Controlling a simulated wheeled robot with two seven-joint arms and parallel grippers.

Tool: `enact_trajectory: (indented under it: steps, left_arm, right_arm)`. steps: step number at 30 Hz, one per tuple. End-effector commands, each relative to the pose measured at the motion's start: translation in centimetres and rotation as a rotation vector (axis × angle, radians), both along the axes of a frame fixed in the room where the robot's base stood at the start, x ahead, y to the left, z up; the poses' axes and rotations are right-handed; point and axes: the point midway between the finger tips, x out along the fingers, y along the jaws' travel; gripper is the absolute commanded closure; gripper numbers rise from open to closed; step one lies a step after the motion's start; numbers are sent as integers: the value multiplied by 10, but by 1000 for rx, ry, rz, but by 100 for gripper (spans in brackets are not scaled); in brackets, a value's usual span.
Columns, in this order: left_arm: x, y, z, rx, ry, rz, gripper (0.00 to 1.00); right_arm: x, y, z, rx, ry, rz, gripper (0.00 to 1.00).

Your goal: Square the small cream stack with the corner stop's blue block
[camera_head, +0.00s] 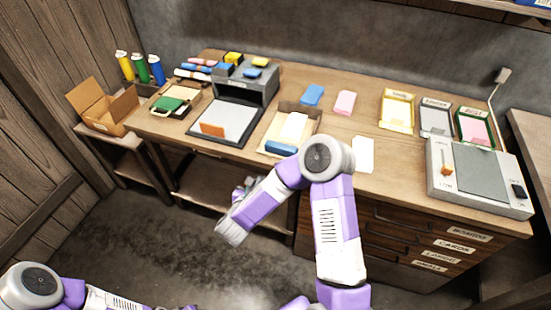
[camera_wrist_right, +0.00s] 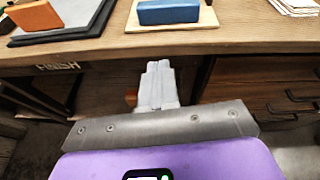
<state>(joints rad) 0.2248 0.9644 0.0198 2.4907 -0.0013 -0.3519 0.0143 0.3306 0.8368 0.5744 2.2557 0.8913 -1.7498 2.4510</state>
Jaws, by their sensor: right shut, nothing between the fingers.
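The small cream stack (camera_head: 295,127) lies in the wooden corner stop (camera_head: 270,142) at the middle of the bench. The blue block (camera_head: 280,148) lies along the stop's front edge, just in front of the stack.
A dark board (camera_head: 225,122) with an orange-brown block (camera_head: 212,129) lies left of the stop. A pale stack (camera_head: 363,154) lies to its right. A grey machine (camera_head: 480,175) stands at the right end. Several labelled trays (camera_head: 397,108) stand behind. The bench's front edge (camera_wrist_right: 120,50) is close to my right gripper.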

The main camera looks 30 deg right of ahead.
Motion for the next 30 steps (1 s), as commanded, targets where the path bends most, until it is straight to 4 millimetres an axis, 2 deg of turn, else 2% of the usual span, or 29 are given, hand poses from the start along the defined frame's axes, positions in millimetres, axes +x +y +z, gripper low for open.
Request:
enact_trajectory:
  steps: [3, 8, 21, 30]
  left_arm:
    - [0, 0, -1, 0, 0, 0, 57]
    - [0, 0, -3, 0, 0, 0, 57]
    - [0, 0, -16, 0, 0, 0, 57]
    - [0, 0, -19, 0, 0, 0, 57]
  right_arm:
    - [-2, -6, 8, 32, -70, -67, 100]
    - [4, -17, 6, 41, -88, -89, 100]
    - [59, -81, -23, 39, -84, -86, 100]
    - [82, -107, -21, 39, -84, -82, 100]
